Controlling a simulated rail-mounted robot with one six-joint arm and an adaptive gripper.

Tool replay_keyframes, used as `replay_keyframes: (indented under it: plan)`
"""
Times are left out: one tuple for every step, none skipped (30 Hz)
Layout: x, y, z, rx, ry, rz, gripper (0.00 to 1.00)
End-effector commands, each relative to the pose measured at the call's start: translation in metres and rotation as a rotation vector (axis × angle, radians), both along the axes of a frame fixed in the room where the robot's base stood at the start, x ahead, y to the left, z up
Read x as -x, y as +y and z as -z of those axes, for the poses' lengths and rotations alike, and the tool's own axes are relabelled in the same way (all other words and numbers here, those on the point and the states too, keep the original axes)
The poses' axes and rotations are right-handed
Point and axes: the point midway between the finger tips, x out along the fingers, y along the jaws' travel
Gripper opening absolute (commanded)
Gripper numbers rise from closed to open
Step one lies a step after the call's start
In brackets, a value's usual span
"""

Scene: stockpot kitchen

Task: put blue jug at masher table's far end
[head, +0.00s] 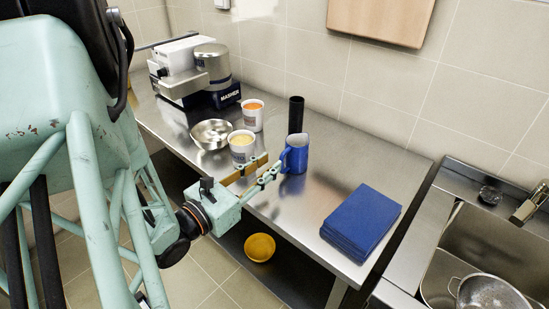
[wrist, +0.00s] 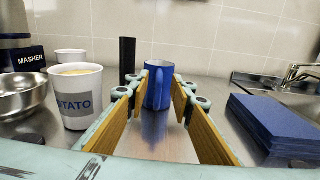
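The blue jug (head: 295,154) stands upright on the steel masher table (head: 270,199), near the middle of its length. In the wrist view the jug (wrist: 158,88) is straight ahead, between the tips of my gripper's two fingers. My gripper (head: 270,171) reaches in from the table's front edge, low over the top. Its yellow-padded fingers are apart, with bare table between them in the wrist view (wrist: 158,110). Whether a fingertip touches the jug I cannot tell. The masher (head: 200,72) stands at the table's back left end.
Left of the jug are a potato cup (head: 242,147), an orange-filled cup (head: 252,115) and a metal bowl (head: 211,134). A black cylinder (head: 296,114) stands just behind it. Folded blue cloths (head: 361,221) lie to the right; bare steel lies between. A sink (head: 490,250) is beyond.

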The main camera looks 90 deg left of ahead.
Motion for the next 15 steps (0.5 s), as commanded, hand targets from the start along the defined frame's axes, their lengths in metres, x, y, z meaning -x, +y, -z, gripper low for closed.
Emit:
replay_keyframes:
  plan:
    - [0.005, -0.005, -0.001, 0.001, -0.001, -0.001, 0.22]
    - [0.008, -0.008, -0.002, 0.0, 0.0, -0.001, 0.22]
    - [0.011, -0.011, -0.002, -0.001, -0.001, -0.002, 0.22]
    - [0.014, -0.014, -0.002, -0.001, -0.001, -0.002, 0.22]
    - [0.016, -0.016, -0.002, 0.0, 0.0, -0.002, 0.22]
    - [0.018, -0.02, -0.002, 0.0, 0.0, -0.001, 0.22]
    - [0.021, -0.023, -0.001, 0.0, 0.0, -0.001, 0.22]
    - [0.023, -0.025, -0.001, 0.001, -0.001, -0.001, 0.22]
    - [0.025, -0.028, -0.001, 0.001, -0.001, -0.001, 0.22]
    - [0.027, -0.03, -0.001, 0.001, -0.001, -0.001, 0.22]
    - [0.029, -0.031, -0.001, 0.0, 0.0, -0.001, 0.22]
    - [0.03, -0.034, -0.001, 0.0, 0.0, -0.001, 0.22]
    - [0.032, -0.035, -0.001, 0.0, 0.0, 0.0, 0.22]
    - [0.033, -0.036, -0.001, -0.001, 0.001, 0.0, 0.22]
    - [0.034, -0.038, -0.001, -0.001, 0.001, 0.0, 0.22]
